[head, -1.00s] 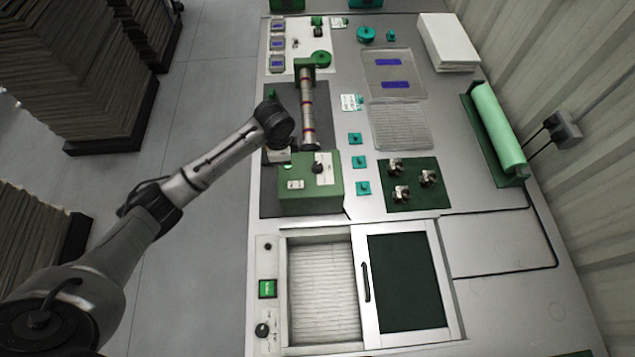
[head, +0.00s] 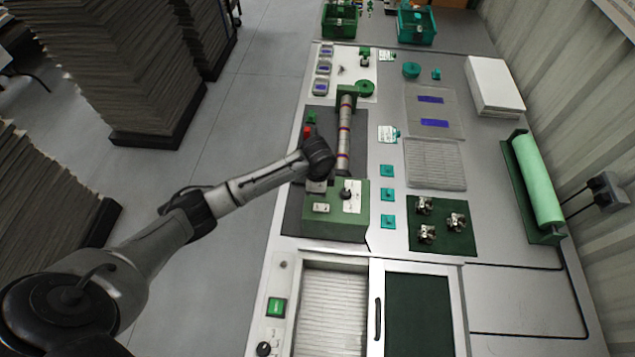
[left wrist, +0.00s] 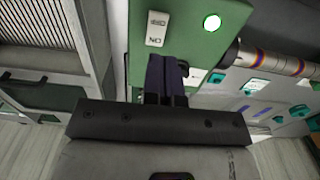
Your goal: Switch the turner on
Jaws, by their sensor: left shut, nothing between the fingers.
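The turner is a green box (head: 335,222) with a banded roller (head: 344,140) running back from it. A small white switch plate (head: 321,207) and a white dial plate with a black knob (head: 347,194) sit on the box. In the left wrist view the switch plate (left wrist: 157,28) carries ON and OFF lettering upside down, and a round lamp (left wrist: 211,22) glows on the green face. My left gripper (left wrist: 164,62) is shut and empty, its tips close to the plate's ON end; contact cannot be told. In the head view my wrist hides part of the turner. My right gripper is out of view.
A red button (head: 307,132) and a green one (head: 311,117) stand left of the roller. In front is a bench panel with a lit green switch (head: 276,307) and a sliding door (head: 420,315). Metal parts lie on a green mat (head: 455,240). Paper stacks stand left.

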